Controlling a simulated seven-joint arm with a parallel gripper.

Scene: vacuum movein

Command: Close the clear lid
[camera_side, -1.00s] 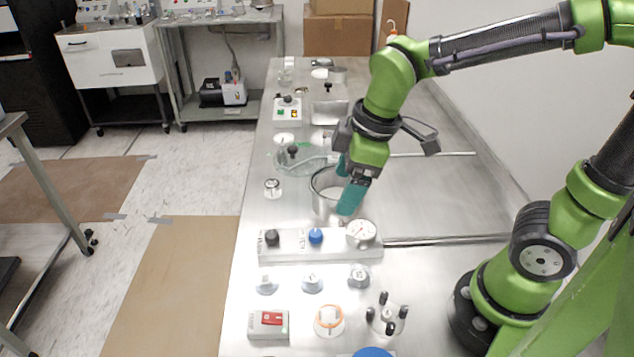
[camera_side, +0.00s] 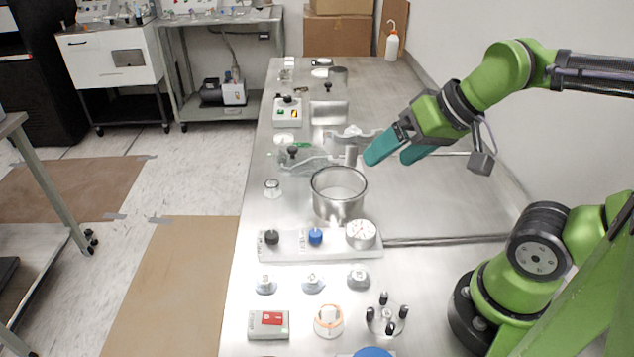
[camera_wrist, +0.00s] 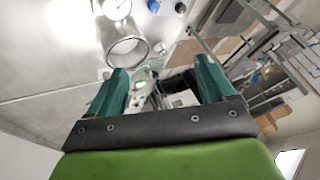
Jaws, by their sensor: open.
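An open metal pot (camera_side: 339,208) stands upright on the bench, and its round mouth is uncovered. It also shows in the wrist view (camera_wrist: 128,50). A clear, faintly green lid (camera_side: 312,164) with a black knob lies just behind and left of the pot, off its mouth. I cannot tell whether it is attached to the pot. My gripper (camera_side: 390,158), with teal fingers, is open and empty. It is above the bench, right of and behind the pot, apart from both pot and lid. In the wrist view the open fingers (camera_wrist: 162,78) point toward the bench items.
A panel with knobs and a dial gauge (camera_side: 361,234) stands just in front of the pot. Several small fittings sit nearer the front. A small metal bracket (camera_side: 352,140) and a switch box (camera_side: 288,112) are behind.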

